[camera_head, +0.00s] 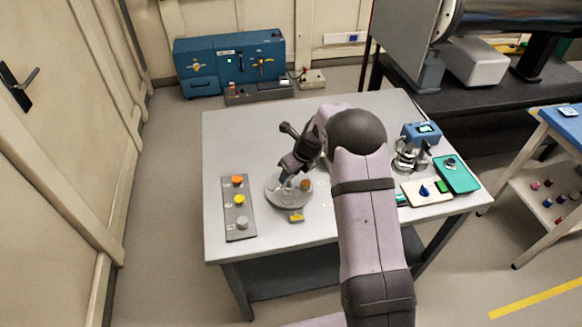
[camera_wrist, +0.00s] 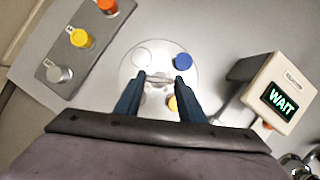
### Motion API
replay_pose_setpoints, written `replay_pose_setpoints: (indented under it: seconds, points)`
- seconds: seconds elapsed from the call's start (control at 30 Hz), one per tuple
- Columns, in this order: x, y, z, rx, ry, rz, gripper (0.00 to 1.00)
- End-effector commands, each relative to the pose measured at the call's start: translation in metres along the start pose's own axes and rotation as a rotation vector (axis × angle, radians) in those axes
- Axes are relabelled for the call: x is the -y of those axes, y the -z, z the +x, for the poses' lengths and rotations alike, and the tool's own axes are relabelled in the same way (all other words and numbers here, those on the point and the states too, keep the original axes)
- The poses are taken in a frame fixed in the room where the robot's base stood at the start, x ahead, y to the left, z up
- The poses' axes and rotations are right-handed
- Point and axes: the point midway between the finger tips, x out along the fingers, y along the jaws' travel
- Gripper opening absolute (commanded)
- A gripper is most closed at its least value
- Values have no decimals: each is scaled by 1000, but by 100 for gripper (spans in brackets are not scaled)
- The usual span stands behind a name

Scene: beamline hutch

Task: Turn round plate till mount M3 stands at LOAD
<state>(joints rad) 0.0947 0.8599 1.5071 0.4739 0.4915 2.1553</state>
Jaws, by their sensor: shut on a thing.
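The round plate (camera_head: 289,203) lies on the grey table, partly hidden by my arm; it also shows in the wrist view (camera_wrist: 128,70). In the wrist view a blue mount (camera_wrist: 183,61) stands at its upper right, and an orange-yellow mount (camera_wrist: 173,103) is partly hidden by a finger. A pale empty-looking round spot (camera_wrist: 141,57) is at its upper left. My gripper (camera_wrist: 159,82) points down over the plate, its fingers either side of a grey piece (camera_wrist: 159,77) near the centre, shut on it. I cannot read M3 or LOAD.
A grey strip (camera_head: 239,210) with orange, yellow and grey pieces lies left of the plate. A display box (camera_wrist: 281,93) reads WAIT. The table's back left is clear.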

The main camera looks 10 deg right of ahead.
Motion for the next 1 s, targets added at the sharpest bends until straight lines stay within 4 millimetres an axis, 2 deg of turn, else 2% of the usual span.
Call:
replay_pose_setpoints:
  seconds: [0.03,0.5,1.0]
  points:
    - [-2,-2,-6,-3,10,28,0]
    - [-4,-2,-7,-4,102,251,0]
    - [-4,-2,-2,0,150,363,0]
